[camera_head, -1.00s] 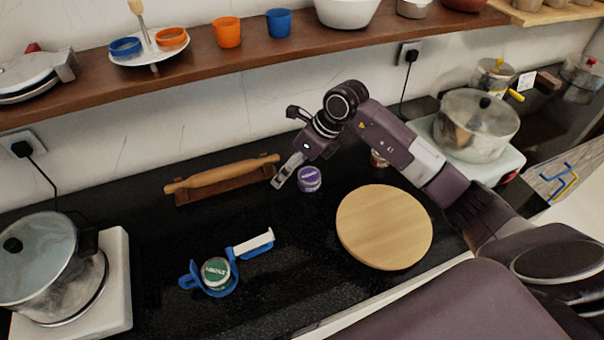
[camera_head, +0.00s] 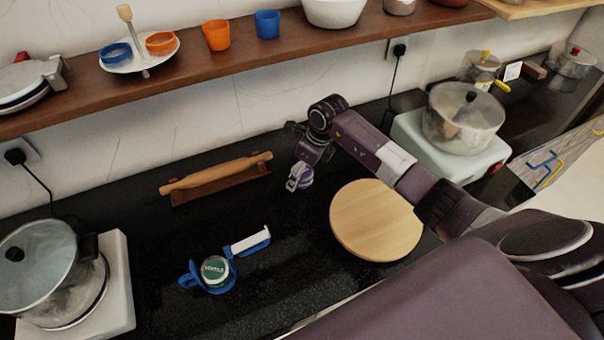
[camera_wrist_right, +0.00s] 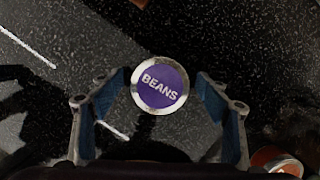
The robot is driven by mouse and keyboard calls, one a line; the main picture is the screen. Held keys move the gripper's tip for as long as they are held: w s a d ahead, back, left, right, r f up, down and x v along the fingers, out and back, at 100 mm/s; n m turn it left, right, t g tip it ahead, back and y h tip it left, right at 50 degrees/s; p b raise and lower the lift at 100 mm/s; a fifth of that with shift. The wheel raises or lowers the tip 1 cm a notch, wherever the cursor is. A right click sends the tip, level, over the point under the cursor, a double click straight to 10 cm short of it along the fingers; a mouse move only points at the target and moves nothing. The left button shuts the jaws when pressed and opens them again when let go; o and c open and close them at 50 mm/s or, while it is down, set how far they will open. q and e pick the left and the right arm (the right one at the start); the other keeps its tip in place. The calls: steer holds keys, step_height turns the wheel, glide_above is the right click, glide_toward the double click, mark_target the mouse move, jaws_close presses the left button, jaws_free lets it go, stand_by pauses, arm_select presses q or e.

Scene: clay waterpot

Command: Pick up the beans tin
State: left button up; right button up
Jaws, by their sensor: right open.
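The beans tin is a small round tin with a purple lid marked BEANS. In the right wrist view the beans tin (camera_wrist_right: 160,86) lies centred between my open right gripper's fingers (camera_wrist_right: 160,100), with a gap on each side. In the head view my right gripper (camera_head: 298,180) hangs over the beans tin (camera_head: 307,178) and hides most of it. I cannot tell the exact height of the fingertips relative to the tin. My left gripper is not in view.
A round wooden board (camera_head: 376,220) lies right of the tin. A rolling pin on its stand (camera_head: 218,177) is to the left. A green-lidded tin (camera_head: 215,269) sits in a blue holder nearer the front. An orange-rimmed tin (camera_wrist_right: 278,162) shows at lower right in the wrist view.

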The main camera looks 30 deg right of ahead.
steer(key=c, duration=1.4)
steer(key=shift+c, duration=0.2)
steer(key=shift+r, duration=0.1)
